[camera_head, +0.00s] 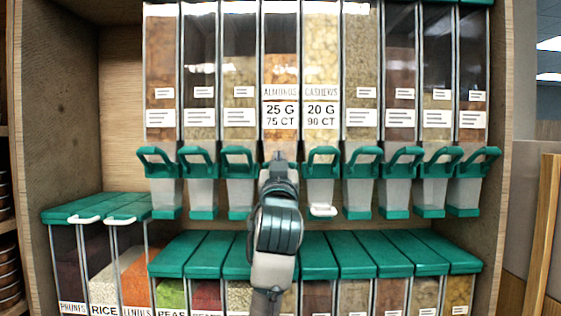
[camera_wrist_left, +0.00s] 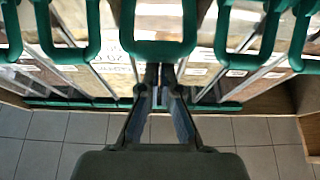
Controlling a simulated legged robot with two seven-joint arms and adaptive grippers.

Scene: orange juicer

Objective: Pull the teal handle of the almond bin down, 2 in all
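The almond bin (camera_head: 281,60) is a tall clear dispenser in the middle of the upper row, labelled ALMONDS, 25 G, 75 CT. Its teal handle is mostly hidden behind my left gripper (camera_head: 280,158) in the head view. In the left wrist view, a teal handle loop (camera_wrist_left: 158,49) is straight ahead at the centre. My left gripper (camera_wrist_left: 160,72) has its two dark fingers drawn together, with nothing seen between them. Its tips are close to the loop's crossbar; I cannot tell whether they touch it. My right gripper is in neither view.
The cashew bin's handle (camera_head: 322,155) is close on the right, and another teal handle (camera_head: 238,158) is close on the left. Teal-lidded lower bins (camera_head: 380,252) stand beneath. A wooden cabinet side (camera_head: 70,110) bounds the left. Open room lies in front of the shelf.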

